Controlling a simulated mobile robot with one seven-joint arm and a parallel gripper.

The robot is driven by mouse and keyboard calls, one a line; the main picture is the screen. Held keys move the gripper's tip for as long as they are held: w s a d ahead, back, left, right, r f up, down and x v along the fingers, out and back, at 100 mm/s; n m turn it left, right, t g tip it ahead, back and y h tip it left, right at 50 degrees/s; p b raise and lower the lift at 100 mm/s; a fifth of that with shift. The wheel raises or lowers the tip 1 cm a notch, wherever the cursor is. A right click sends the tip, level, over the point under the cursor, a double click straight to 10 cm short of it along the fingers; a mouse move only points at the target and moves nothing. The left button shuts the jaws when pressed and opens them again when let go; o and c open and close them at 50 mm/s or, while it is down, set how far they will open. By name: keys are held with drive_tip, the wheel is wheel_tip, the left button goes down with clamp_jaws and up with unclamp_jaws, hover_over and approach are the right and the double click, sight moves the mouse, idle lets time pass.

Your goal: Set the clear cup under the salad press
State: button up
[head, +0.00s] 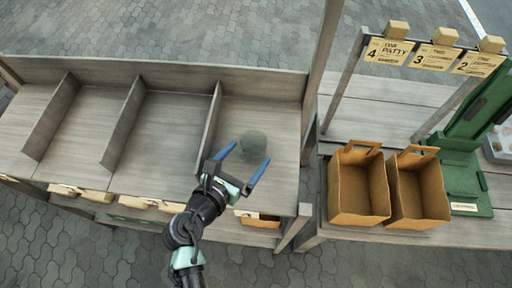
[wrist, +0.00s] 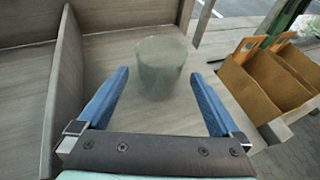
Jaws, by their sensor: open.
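The clear cup (head: 253,145) looks greenish and see-through. It stands in the rightmost compartment of the wooden shelf. In the wrist view the cup (wrist: 161,66) is upright, ahead of and roughly between my fingertips. My gripper (head: 243,161) is open, with its blue fingers pointing at the cup. In the wrist view my gripper (wrist: 160,80) shows nothing held, and the cup's near part lies around fingertip level. Whether a finger touches it I cannot tell. The green salad press (head: 462,165) stands at the far right on the other table, partly cut off by the picture edge.
Wooden dividers (head: 206,125) split the shelf, and the left compartments are empty. Two brown baskets (head: 358,198) stand between the shelf and the press. A post (head: 321,70) rises at the shelf's right end. Numbered signs (head: 432,57) hang above the baskets.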

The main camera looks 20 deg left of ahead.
sight(259, 140)
drive_tip(key=x, duration=0.7)
drive_tip(key=shift+w+r, duration=0.1)
drive_tip(key=shift+w, duration=0.1)
drive_tip(key=shift+r, duration=0.1)
drive_tip(key=c, duration=1.4)
